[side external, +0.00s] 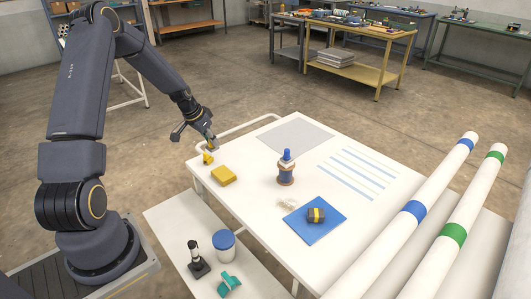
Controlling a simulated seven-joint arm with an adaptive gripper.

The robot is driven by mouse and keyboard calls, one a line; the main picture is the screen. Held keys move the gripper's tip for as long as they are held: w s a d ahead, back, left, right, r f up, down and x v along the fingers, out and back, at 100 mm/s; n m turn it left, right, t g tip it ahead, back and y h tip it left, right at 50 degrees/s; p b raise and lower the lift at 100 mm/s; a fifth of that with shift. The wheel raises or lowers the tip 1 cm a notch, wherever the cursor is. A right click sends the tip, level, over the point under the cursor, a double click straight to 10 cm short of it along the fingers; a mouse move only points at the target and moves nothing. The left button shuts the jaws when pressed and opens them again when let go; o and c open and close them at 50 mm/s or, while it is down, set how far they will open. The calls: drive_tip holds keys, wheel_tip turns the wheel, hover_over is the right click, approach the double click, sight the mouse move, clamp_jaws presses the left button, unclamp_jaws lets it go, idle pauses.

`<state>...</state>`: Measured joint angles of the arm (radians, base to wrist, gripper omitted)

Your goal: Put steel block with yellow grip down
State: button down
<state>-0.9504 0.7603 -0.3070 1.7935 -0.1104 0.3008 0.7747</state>
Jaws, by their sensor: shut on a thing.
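My gripper (209,140) is at the far left edge of the white table, in the side external view. It is shut on a small grey block with a bit of yellow at the fingers, which I take to be the steel block with yellow grip (212,147). It is small, partly hidden by the fingers. I cannot tell whether it touches the table. A dark block with a yellow band (316,215) sits on a blue mat (328,230) near the table's right front.
A small yellow piece (208,159) and a yellow block (223,176) lie just in front of my gripper. A grey sheet (295,136) lies behind. Long white rollers (430,190) flank the right side.

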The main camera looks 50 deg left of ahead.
drive_tip(key=shift+s+r, duration=0.15)
drive_tip(key=shift+s, duration=0.05)
drive_tip(key=s+d, duration=0.4)
drive_tip(key=d, duration=0.6)
drive_tip(key=s+d, duration=0.4)
drive_tip(key=d, duration=0.6)
drive_tip(key=shift+m, duration=0.5)
drive_tip(key=w+f, duration=0.3)
drive_tip(key=w, duration=0.1)
drive_tip(key=w+a+f, duration=0.1)
drive_tip(key=w+f, duration=0.1)
drive_tip(key=w, duration=0.2)
drive_tip(key=w+a+f, duration=0.1)
drive_tip(key=w+f, duration=0.2)
drive_tip(key=w, duration=0.2)
drive_tip(key=shift+a+f, duration=0.15)
drive_tip(key=shift+f, duration=0.2)
drive_tip(key=shift+w+f, duration=0.15)
drive_tip(key=shift+f, duration=0.05)
drive_tip(key=shift+w+f, duration=0.15)
drive_tip(key=shift+f, duration=0.75)
drive_tip(key=shift+w+f, duration=0.1)
drive_tip(key=shift+f, duration=0.75)
